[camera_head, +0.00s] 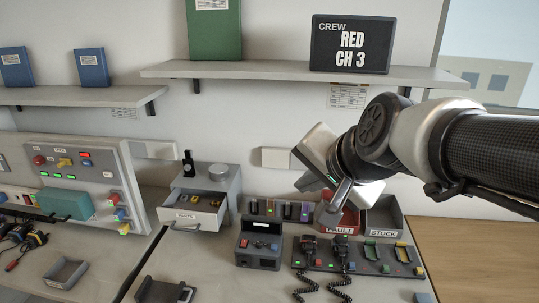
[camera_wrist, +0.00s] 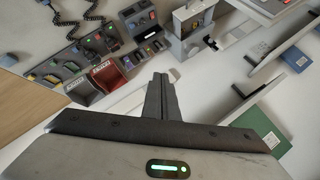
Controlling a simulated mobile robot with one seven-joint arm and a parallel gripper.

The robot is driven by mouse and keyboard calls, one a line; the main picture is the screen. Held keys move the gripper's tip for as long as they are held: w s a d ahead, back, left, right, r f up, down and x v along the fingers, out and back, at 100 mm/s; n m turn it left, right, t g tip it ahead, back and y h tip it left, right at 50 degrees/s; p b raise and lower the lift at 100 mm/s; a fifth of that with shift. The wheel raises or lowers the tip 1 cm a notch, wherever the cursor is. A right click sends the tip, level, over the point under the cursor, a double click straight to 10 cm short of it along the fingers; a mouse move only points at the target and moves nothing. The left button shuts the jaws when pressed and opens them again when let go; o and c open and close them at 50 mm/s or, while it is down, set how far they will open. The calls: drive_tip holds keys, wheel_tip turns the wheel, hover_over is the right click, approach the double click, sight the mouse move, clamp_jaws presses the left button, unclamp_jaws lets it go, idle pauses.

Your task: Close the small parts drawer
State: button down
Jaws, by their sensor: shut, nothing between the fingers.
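The small parts drawer (camera_head: 193,218) has a pale front labelled PARTS and is pulled out of its grey cabinet (camera_head: 222,181). Several small yellow and dark parts show inside it. A black item and a round grey lid sit on top of the cabinet. In the wrist view the cabinet (camera_wrist: 178,48) appears turned round near the top, with the drawer (camera_wrist: 192,22) open. My gripper (camera_head: 336,205) is up and to the right of the drawer, in front of the red bin, touching nothing that I can make out. Its fingers (camera_wrist: 161,82) are together and empty in the wrist view.
A red FAULT bin (camera_head: 340,229) and a grey STOCK bin (camera_head: 384,217) stand below my gripper. Radios and a charger rack (camera_head: 355,258) with coiled cords fill the bench front. A shelf (camera_head: 290,74) runs above. A control panel (camera_head: 75,180) stands left of the cabinet.

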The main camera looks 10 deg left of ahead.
drive_tip(key=w+a+f+m+t+y+b, duration=0.1)
drive_tip(key=w+a+f+m+t+b, duration=0.15)
drive_tip(key=w+a+f+m, duration=0.7)
drive_tip(key=w+a+m+t+y+b, duration=0.15)
drive_tip(key=a+m+b, duration=0.25)
drive_tip(key=a, duration=1.2)
drive_tip(key=a+f+m+t+h+b, duration=0.1)
drive_tip(key=a+f+m+h+b, duration=0.2)
drive_tip(key=a+f+m, duration=0.55)
drive_tip(key=s+a+f+m+t+h+b, duration=0.2)
drive_tip(key=s+a+f+m+h+b, duration=0.15)
drive_tip(key=s+f+m, duration=0.8)
drive_tip(key=w+f+n, duration=0.1)
drive_tip(key=w+f, duration=0.1)
drive_tip(key=w, duration=0.5)
drive_tip(key=w+f+n, duration=0.2)
drive_tip(key=w+f, duration=0.1)
drive_tip(key=w, duration=0.4)
drive_tip(key=shift+w+a, duration=0.4)
drive_tip(key=shift+a, duration=0.05)
drive_tip(key=shift+w+f, duration=0.1)
